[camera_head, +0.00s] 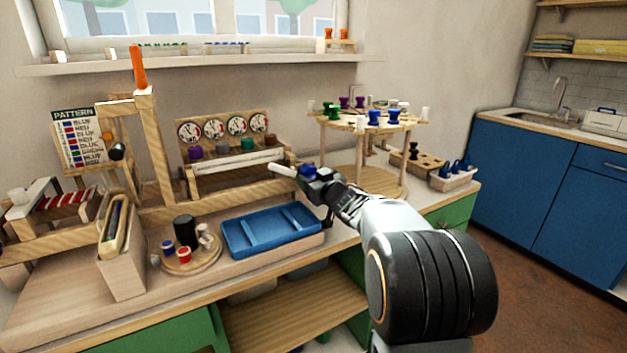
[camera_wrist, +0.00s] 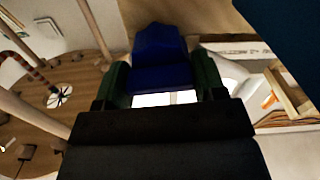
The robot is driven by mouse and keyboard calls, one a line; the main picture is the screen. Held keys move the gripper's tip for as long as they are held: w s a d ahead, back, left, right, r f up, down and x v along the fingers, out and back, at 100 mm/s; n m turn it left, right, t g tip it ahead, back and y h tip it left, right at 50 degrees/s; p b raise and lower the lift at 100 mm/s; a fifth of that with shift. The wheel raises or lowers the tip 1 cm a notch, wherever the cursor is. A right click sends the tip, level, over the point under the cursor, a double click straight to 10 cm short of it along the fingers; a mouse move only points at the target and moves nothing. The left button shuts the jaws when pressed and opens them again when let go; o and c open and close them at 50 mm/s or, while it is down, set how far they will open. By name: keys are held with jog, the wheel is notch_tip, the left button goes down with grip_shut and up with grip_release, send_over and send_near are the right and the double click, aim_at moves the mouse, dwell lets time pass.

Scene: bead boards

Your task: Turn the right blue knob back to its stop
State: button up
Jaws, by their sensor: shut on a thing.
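A dark blue knob (camera_wrist: 160,45) fills the top middle of the wrist view, between my gripper's (camera_wrist: 161,80) two green fingertips. The gripper is shut on it. In the head view my gripper (camera_head: 318,181) is at the right end of the dial stand, and the blue knob (camera_head: 305,170) shows at its tip. A short white rod (camera_head: 283,168) reaches left from there. The dial stand (camera_head: 188,178) has several round dials and a row of coloured knobs. The blue knob's turn angle and its stop cannot be made out.
A blue tray (camera_head: 271,249) lies in front of the stand. A round wooden rack (camera_head: 340,124) with coloured spools stands close on the right. A wooden frame (camera_head: 157,150) with an orange-topped post is at left. A small board with spools (camera_head: 166,262) sits near the front.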

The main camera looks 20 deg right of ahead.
jog(key=n+b, duration=0.1)
jog(key=n, duration=0.3)
jog(key=shift+f+b, duration=0.1)
jog(key=shift+b, duration=0.3)
jog(key=n+b, duration=0.2)
jog(key=n, duration=0.3)
jog(key=shift+f, duration=0.1)
jog(key=n+b, duration=0.2)
jog(key=n, duration=0.1)
jog(key=shift+n, duration=0.3)
jog(key=shift+n+b, duration=0.85)
jog(key=shift+n, duration=1.35)
jog(key=o, duration=0.9)
jog(key=s, duration=0.4)
jog(key=s+d+p, duration=0.1)
jog(key=s, duration=0.4)
jog(key=s+p, duration=0.1)
jog(key=s, duration=0.3)
jog(key=shift+s+d, duration=0.25)
jog(key=shift+s, duration=0.15)
